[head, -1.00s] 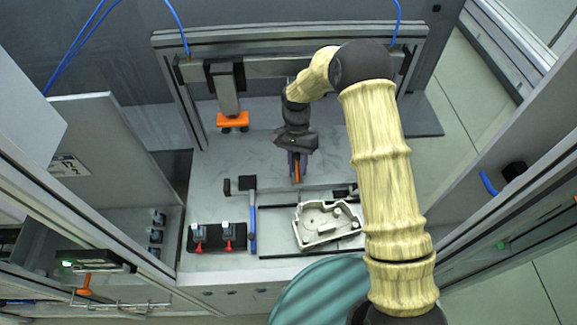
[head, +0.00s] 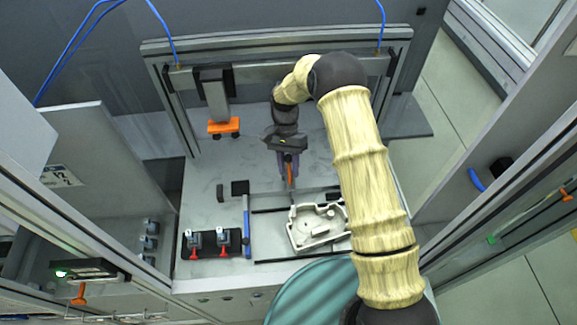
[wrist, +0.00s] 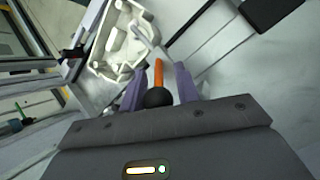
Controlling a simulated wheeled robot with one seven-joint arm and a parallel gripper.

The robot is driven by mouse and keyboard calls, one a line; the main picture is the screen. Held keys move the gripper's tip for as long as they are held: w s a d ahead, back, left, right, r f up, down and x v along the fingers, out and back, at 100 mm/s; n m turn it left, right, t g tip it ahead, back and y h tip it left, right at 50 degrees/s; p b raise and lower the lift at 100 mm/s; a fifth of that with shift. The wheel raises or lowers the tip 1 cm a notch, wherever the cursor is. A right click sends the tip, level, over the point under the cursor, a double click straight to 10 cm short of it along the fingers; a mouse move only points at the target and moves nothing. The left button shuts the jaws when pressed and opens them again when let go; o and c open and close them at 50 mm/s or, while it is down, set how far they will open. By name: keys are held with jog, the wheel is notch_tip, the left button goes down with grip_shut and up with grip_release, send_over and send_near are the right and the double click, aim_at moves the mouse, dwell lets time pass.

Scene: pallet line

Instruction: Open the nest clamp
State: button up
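The nest clamp's orange handle (head: 290,172) stands at the back of the nest, behind the pale casting (head: 318,228). In the wrist view the orange handle (wrist: 158,73) ends in a black ball close to my palm. My gripper (head: 289,168) is lowered over the handle, with one purple finger on each side. In the wrist view my gripper (wrist: 159,75) shows gaps between the fingertips and the orange shaft. The ball sits close between the fingers, and contact there is unclear. The clamp's base and arm are mostly hidden.
Two small red-and-white clamps (head: 208,241) stand on a black plate at front left. A blue bar (head: 246,228) lies beside them. An orange-footed press (head: 222,127) hangs at back left under the metal frame. Bare table shows left of my gripper.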

jog(key=shift+r, duration=0.15)
notch_tip(320, 180, up, 10)
jog(key=b, duration=0.3)
jog(key=shift+b, duration=0.35)
jog(key=shift+c, duration=0.2)
jog(key=shift+d, duration=0.15)
grip_shut()
jog(key=s+d+r+n+t, duration=0.2)
jog(key=s+d+t, duration=0.2)
jog(key=s+d, duration=0.3)
jog(key=s+d+r+n+t+y, duration=0.1)
jog(key=s+d+t, duration=0.3)
jog(key=s+d, duration=0.4)
jog(key=d+r+n, duration=0.1)
jog(key=d, duration=0.2)
jog(key=shift+r+n+t, duration=0.3)
jog(key=shift+n+t, duration=0.1)
